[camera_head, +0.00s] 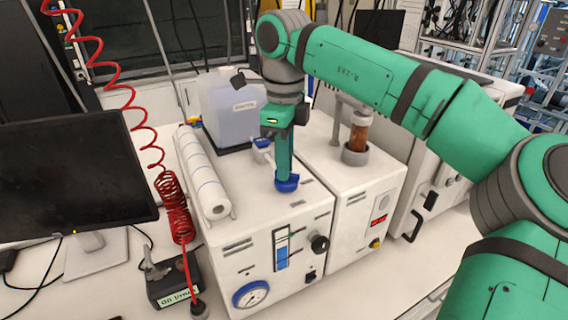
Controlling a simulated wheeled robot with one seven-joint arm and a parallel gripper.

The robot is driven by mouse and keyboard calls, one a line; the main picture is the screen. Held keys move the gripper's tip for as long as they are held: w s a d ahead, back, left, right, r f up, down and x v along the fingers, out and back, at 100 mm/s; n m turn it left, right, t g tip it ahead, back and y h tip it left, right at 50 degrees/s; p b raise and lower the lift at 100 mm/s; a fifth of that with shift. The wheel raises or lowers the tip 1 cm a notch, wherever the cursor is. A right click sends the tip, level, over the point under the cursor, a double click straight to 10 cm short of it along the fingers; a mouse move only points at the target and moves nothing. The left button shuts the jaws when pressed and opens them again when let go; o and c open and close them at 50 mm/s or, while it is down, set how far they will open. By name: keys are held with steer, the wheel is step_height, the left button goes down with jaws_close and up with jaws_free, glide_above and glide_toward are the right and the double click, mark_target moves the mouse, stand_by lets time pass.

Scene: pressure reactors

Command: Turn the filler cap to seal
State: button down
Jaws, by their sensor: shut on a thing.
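The blue filler cap (288,184) sits on the top of the white pressure reactor box (240,245), near its right edge. My green arm reaches in from the right, and my gripper (285,174) points straight down onto the cap. Its fingers are shut on the cap, and they hide part of it. The thread or opening under the cap cannot be seen.
A paper roll (204,175) lies on the left of the box top. A clear canister (232,108) stands behind. To the right is a second white unit (365,190) with a brown glass cylinder (359,136). A monitor (70,175) and red coiled hose (175,205) are left.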

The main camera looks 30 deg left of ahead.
steer(key=m, duration=0.4)
steer(key=shift+w+r+m, duration=0.1)
steer(key=shift+m, duration=2.2)
steer(key=shift+a+m, duration=0.1)
steer(key=shift+m, duration=0.2)
steer(key=c, duration=1.8)
jaws_free()
steer(key=shift+w, duration=0.1)
